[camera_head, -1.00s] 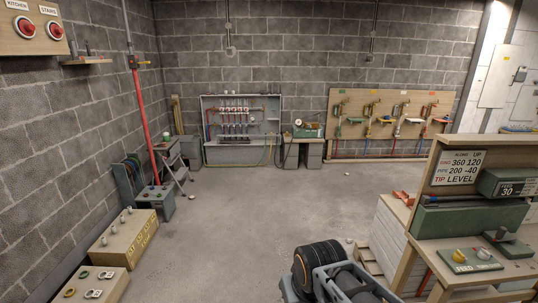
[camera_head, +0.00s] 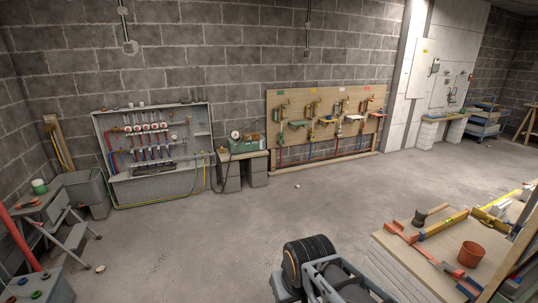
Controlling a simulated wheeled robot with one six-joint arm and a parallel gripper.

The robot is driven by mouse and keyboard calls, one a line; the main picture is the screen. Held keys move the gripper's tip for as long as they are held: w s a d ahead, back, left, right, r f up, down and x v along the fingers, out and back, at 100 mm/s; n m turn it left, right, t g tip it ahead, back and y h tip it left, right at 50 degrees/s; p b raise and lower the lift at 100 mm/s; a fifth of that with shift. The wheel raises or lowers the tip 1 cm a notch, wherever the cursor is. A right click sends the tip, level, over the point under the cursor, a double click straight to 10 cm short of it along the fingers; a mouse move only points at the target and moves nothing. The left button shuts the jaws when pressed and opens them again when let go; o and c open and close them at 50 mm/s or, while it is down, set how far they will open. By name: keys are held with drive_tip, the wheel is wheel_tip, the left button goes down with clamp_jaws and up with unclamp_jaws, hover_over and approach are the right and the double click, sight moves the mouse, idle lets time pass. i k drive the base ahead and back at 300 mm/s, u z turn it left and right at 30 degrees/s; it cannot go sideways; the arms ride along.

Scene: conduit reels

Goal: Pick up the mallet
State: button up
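A mallet (camera_head: 420,217) with a dark head and a pale wooden handle lies on the board stack (camera_head: 385,240) at the right. Its handle points up and to the right in the picture. The head is at the stack's back left part, near a red tool and a yellow level. My gripper cannot be made out. Only a dark and grey part of my own body shows at the bottom middle, apart from the stack.
A yellow level (camera_head: 443,224), a red tool (camera_head: 400,231) and an orange-brown pot (camera_head: 471,254) share the stack. A step stool (camera_head: 72,232) and a grey bin (camera_head: 88,195) are left.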

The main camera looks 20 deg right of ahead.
sight(421, 214)
drive_tip(key=z, duration=0.25)
drive_tip(key=i, duration=2.3)
drive_tip(key=z, duration=0.6)
drive_tip(key=i, duration=2.55)
drive_tip(key=z, duration=0.85)
drive_tip(key=i, duration=1.7)
drive_tip(key=z, duration=2.05)
drive_tip(key=i, duration=0.95)
drive_tip(key=z, duration=1.5)
drive_tip(key=i, duration=1.35)
drive_tip(key=z, duration=0.35)
